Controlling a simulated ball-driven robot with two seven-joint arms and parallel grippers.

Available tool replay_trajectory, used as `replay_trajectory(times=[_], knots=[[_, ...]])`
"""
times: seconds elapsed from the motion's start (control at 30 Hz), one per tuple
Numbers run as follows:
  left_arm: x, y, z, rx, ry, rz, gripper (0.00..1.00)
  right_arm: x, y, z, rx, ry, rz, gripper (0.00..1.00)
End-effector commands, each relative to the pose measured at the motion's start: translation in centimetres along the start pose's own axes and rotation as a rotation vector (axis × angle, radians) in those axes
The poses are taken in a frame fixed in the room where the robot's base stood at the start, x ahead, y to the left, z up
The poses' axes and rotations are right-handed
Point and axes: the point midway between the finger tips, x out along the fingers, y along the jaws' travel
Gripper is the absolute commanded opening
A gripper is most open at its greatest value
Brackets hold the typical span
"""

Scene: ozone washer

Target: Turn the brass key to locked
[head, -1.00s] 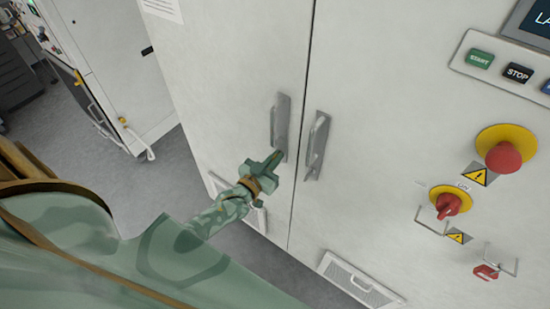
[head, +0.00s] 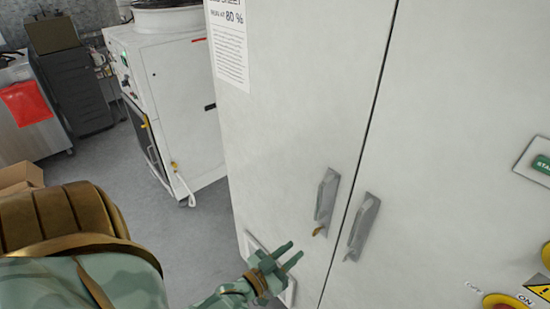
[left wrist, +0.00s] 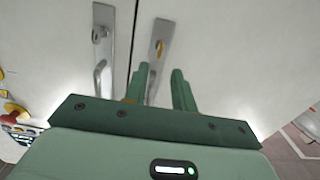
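The brass key (head: 317,231) is a small brass piece at the lower end of the left cabinet door's grey handle plate (head: 325,200). In the left wrist view the brass key (left wrist: 159,48) shows on the right-hand plate, just beyond my fingertips; its exact angle is hard to read. My left gripper (head: 293,251) is open and empty, below and left of the key in the head view and apart from it. In the left wrist view its two green fingers (left wrist: 160,70) stand apart, with the key in line with the gap. My right gripper is in neither view.
The other door's handle (head: 362,222) stands close to the right, across the door seam. A white machine (head: 180,95) with a hose and a grey cart stand at the left. A cardboard box (head: 18,177) is at the left edge. Grey floor between is clear.

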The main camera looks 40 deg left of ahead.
Motion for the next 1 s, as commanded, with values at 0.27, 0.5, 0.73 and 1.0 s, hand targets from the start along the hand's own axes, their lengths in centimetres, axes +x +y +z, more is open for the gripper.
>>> replay_trajectory(times=[0.27,0.5,0.73,1.0], knots=[[-5.2,0.0,0.1,0.001,-0.001,0.000,0.26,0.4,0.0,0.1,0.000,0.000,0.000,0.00],[-6.1,0.0,0.0,0.000,0.000,0.000,0.26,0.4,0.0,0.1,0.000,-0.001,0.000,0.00],[-6.1,0.0,0.0,0.000,0.000,0.000,0.26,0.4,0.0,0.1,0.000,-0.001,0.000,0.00],[-6.0,0.0,0.2,0.001,-0.008,0.001,0.26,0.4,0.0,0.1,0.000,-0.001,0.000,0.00]])
